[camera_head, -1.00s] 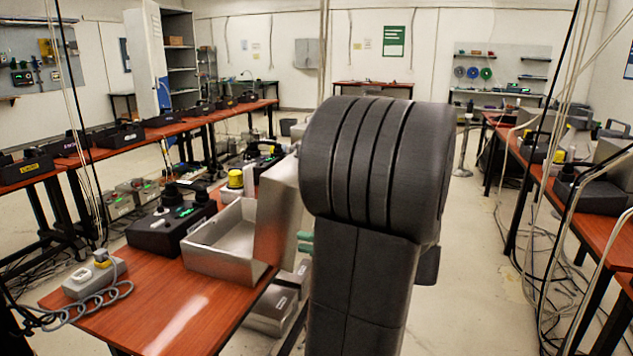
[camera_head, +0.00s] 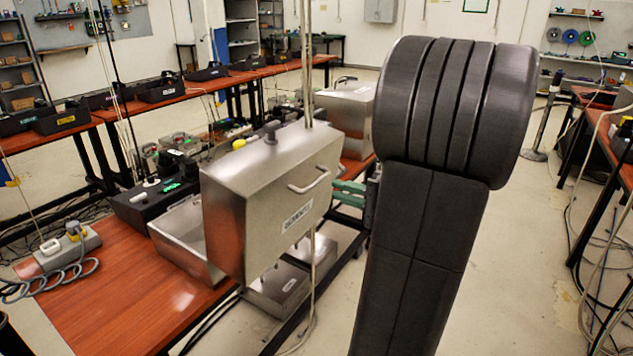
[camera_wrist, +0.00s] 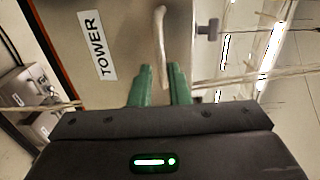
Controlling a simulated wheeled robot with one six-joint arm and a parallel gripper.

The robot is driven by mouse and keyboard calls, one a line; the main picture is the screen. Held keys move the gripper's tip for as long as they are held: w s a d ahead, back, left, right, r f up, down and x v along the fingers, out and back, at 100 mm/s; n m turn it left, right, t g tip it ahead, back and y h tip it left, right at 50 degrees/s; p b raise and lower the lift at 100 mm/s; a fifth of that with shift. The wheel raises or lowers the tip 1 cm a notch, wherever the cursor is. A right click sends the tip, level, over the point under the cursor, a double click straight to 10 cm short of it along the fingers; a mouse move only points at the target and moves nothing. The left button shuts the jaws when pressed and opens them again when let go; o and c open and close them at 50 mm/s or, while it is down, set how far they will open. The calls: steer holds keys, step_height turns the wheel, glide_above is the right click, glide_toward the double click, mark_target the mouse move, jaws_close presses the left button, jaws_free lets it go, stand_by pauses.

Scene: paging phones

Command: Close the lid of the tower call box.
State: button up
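The tower call box is a metal box on the red-brown table; its open lower tray (camera_head: 185,245) shows behind the lid. Its lid (camera_head: 265,215) stands raised and upright, outer face toward the right, with a bar handle (camera_head: 309,180) and a label. In the wrist view the lid (camera_wrist: 125,25) carries the label TOWER (camera_wrist: 97,45), and its handle (camera_wrist: 161,35) lines up with the gap between my fingers. My gripper (camera_wrist: 160,72) has two green fingers, apart, with the handle's near end showing between them; contact cannot be told. In the head view the green fingers (camera_head: 348,190) are right of the lid, partly hidden by my arm.
A black phone unit (camera_head: 155,200) stands behind the tray, and a grey socket block (camera_head: 68,250) with a coiled cable lies at the table's left. Another metal box (camera_head: 345,115) stands behind. Thin cords hang near the lid. Metal boxes (camera_head: 285,290) sit below the table.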

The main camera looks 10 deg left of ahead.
mark_target(316, 181)
steer(key=x, duration=0.7)
steer(key=shift+a+p, duration=0.15)
steer(key=shift+p, duration=0.2)
jaws_close()
